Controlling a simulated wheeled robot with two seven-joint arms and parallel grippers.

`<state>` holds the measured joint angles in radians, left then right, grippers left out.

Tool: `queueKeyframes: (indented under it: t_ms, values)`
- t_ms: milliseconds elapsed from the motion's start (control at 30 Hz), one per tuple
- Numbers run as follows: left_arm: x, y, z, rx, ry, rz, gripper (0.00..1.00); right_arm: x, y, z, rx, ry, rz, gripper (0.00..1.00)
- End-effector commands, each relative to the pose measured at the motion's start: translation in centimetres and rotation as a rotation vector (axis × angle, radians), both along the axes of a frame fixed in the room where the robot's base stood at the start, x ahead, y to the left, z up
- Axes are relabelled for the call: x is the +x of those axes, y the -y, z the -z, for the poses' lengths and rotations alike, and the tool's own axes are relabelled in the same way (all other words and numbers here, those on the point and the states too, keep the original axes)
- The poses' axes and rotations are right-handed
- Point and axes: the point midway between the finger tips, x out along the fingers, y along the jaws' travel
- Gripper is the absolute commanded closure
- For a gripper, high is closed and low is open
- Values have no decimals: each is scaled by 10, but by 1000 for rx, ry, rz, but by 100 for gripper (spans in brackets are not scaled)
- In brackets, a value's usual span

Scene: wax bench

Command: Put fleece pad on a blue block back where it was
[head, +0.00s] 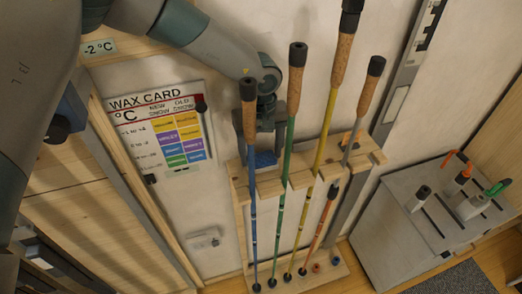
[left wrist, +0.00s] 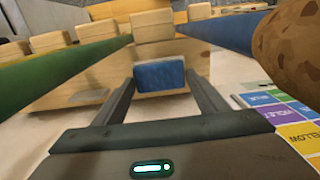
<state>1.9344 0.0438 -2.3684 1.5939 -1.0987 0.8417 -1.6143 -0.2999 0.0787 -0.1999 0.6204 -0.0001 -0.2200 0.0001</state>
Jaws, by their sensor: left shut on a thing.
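My left gripper (head: 265,143) reaches in from above, behind the cork-handled poles and just above the wooden rack (head: 268,187). It is shut on the blue block (head: 264,160), which shows below its fingers. In the left wrist view the blue block (left wrist: 160,76) sits between the two fingertips (left wrist: 160,85), its blue face towards the camera. The wood of the rack (left wrist: 110,75) is close behind it. A thin pale strip shows along the block's edge; I cannot make out the fleece clearly. Whether the block touches the rack is unclear. My right gripper is not in view.
Several poles stand in the rack; a blue pole (head: 252,200) and green pole (head: 283,200) pass close in front of my gripper. A wax card (head: 165,130) hangs on the wall to the left. A grey cabinet (head: 400,245) with slotted tools stands at right.

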Motion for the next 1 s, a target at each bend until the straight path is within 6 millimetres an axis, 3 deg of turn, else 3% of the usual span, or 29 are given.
queueKeyframes:
  t_ms: [167, 200, 267, 833, 1000]
  values:
    - [0, 0, 3, -1, -1, 0, 57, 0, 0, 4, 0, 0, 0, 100]
    - [0, 0, 2, -1, 0, 0, 27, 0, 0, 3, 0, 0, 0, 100]
    - [0, 0, 1, 0, 0, 0, 16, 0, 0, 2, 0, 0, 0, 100]
    - [0, 0, 1, 1, 0, 0, 16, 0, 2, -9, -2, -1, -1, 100]
    - [1, 0, -18, -2, 3, -2, 16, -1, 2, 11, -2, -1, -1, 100]
